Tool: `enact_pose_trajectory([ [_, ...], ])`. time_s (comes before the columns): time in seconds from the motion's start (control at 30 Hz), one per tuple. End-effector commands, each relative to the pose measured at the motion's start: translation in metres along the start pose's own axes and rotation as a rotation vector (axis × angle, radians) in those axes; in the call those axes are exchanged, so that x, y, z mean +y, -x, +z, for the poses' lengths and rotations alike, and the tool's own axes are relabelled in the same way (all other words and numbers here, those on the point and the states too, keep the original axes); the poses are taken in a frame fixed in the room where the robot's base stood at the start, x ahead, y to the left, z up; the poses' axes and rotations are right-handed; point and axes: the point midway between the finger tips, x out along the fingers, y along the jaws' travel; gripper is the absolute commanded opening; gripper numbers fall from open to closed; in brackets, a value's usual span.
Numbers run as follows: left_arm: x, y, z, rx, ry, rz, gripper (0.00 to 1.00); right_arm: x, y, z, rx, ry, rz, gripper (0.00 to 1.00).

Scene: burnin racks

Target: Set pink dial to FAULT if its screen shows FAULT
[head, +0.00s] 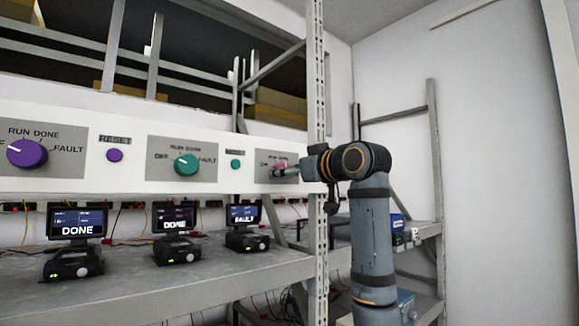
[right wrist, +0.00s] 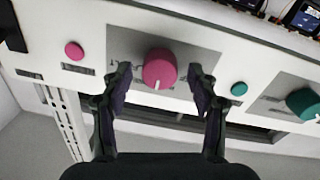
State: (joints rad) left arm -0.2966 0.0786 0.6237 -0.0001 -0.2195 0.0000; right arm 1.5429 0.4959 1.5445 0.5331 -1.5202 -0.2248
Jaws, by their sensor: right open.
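The pink dial (head: 279,170) is on the right panel of the white board in the head view, partly covered by my right gripper (head: 298,167). In the right wrist view the pink dial (right wrist: 159,68) sits between the two open fingers of my right gripper (right wrist: 162,88), with a gap on each side. Its white mark points down in that picture, toward the board edge away from the screens; the label there is hard to read. The third screen from the left (head: 244,214) reads FAULT. My left gripper is not in view.
A teal dial (head: 187,163), a teal button (head: 235,164), a purple dial (head: 27,153) and a purple button (head: 115,155) share the board. A pink button (right wrist: 74,51) lies beside the pink dial. Two other screens (head: 77,222) (head: 174,216) read DONE. A perforated post (head: 316,90) stands near my right arm.

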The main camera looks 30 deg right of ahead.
Motion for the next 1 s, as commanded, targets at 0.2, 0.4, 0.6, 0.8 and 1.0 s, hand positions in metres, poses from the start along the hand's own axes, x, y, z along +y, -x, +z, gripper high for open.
enact_pose_trajectory([
  [0.2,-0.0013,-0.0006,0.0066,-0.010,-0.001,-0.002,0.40,-0.0002,0.0002,0.0005,0.000,0.000,0.000,0.52],
  [0.4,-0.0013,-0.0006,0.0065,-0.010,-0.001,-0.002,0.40,-0.0001,0.0003,0.0004,0.000,0.000,0.000,0.25],
  [0.6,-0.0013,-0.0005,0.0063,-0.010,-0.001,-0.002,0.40,0.0000,0.0004,0.0003,0.000,-0.001,0.000,0.06],
  [0.8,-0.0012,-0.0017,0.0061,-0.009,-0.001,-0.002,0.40,-0.0001,0.0005,0.0004,0.000,-0.026,0.000,0.06],
  [1.0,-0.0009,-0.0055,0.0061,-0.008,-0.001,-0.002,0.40,-0.0006,0.0005,0.0007,-0.003,-0.123,-0.002,0.06],
])
